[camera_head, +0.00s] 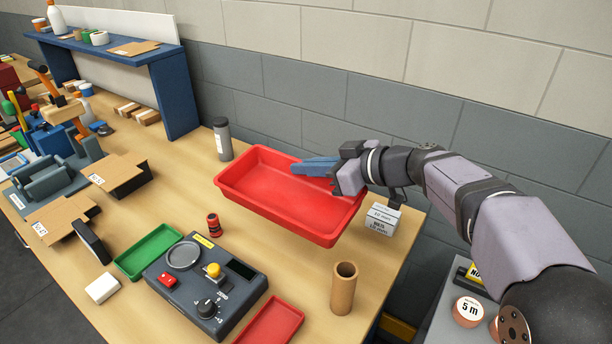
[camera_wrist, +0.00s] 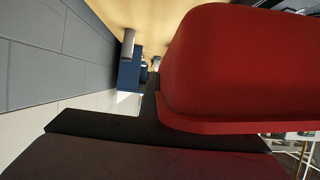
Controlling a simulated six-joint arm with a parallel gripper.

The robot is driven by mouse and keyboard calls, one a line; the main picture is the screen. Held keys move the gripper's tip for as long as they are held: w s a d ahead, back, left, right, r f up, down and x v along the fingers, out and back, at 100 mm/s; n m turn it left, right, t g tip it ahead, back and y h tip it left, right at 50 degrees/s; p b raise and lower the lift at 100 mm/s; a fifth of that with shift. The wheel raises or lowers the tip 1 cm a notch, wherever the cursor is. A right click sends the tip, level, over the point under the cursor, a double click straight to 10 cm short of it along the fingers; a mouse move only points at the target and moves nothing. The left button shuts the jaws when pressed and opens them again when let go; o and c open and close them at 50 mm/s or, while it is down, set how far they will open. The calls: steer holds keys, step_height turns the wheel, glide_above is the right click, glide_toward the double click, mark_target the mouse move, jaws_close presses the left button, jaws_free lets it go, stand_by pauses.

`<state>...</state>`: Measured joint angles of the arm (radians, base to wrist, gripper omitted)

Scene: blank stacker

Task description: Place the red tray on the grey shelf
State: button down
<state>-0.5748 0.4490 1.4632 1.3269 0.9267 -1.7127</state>
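The large red tray (camera_head: 262,184) is a shallow, empty, open-topped box, upright and roughly level over the back right of the wooden table. My gripper (camera_head: 309,165) reaches in from the right, and its blue fingers lie at the tray's back rim, closed on it as far as I can see. The exact contact is partly hidden. In the wrist view the red tray (camera_wrist: 235,65) fills the right side, its rim against the dark finger. I cannot tell whether its base touches the table. A grey surface (camera_head: 438,327), perhaps the grey shelf, shows at the lower right, largely behind my arm.
A grey cylinder (camera_head: 222,139) stands behind the tray's left end. A white labelled box (camera_head: 382,220) is at its right, and a brown tube (camera_head: 343,288) stands in front. A control box (camera_head: 206,285) and smaller red tray (camera_head: 270,324) lie nearer. A block wall closes the back.

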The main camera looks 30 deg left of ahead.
steer(key=shift+r+p, duration=3.95)
steer(key=shift+r, duration=0.15)
steer(key=shift+f, duration=0.1)
steer(key=shift+m, duration=0.4)
step_height(320, 180, down, 8)
steer(key=b, duration=0.9)
steer(key=shift+r, duration=0.2)
steer(key=shift+g, duration=0.4)
step_height(320, 180, down, 18)
steer(key=p, duration=0.4)
steer(key=shift+r, duration=0.2)
steer(key=shift+f, duration=0.15)
steer(key=shift+f+b, duration=0.2)
steer(key=shift+b, duration=0.25)
